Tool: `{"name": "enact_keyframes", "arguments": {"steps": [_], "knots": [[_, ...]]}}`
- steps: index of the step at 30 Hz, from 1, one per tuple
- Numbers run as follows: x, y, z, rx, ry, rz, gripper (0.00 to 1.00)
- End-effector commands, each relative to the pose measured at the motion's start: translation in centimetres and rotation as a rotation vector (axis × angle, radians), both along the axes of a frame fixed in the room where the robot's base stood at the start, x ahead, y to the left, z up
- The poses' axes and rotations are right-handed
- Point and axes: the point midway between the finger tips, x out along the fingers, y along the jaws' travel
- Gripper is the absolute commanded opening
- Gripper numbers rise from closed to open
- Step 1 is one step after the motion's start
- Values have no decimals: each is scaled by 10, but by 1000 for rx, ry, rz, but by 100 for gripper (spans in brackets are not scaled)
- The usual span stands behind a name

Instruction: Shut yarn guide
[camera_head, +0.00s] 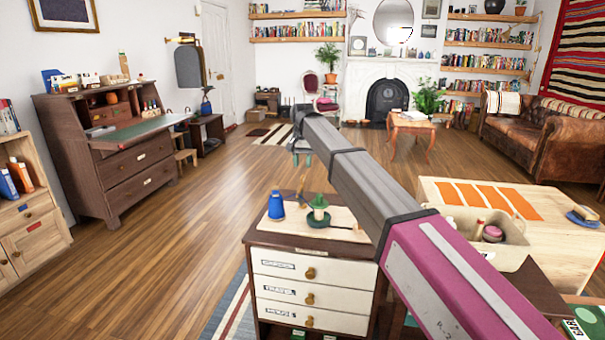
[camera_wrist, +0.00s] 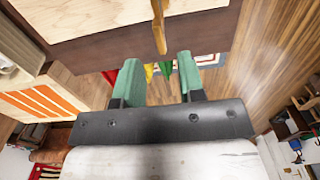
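My gripper (camera_wrist: 159,82) is open, with two green fingers spread apart and nothing held between them. In the head view my gripper (camera_head: 303,155) hangs at the end of my arm, beyond the far edge of the small drawer cabinet (camera_head: 312,249). A thin wooden piece (camera_wrist: 158,26), which may be the yarn guide, juts from the cabinet's dark edge. Its tip lies in front of the gap between my fingers, with no clear contact. A thin upright piece (camera_head: 301,182) at the cabinet's far edge may be the same part. I see no readable label on it.
A blue bottle (camera_head: 276,206) and a green lamp-like item (camera_head: 318,211) stand on the cabinet top. A light wooden table (camera_head: 561,239) is to the right. Yellow (camera_wrist: 149,72) and red (camera_wrist: 108,76) pieces show beyond my fingers. The wooden floor (camera_head: 190,235) to the left is clear.

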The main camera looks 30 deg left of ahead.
Motion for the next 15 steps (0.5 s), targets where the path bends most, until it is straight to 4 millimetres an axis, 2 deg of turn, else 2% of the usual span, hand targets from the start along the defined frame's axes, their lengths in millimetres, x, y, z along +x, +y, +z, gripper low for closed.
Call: {"name": "enact_keyframes", "arguments": {"steps": [1,6,10,15], "knots": [[1,1,12,2,-2,0,36],[1,1,37,1,-1,-1,36],[0,0,48,0,0,-1,36],[0,0,52,0,1,-1,36]]}}
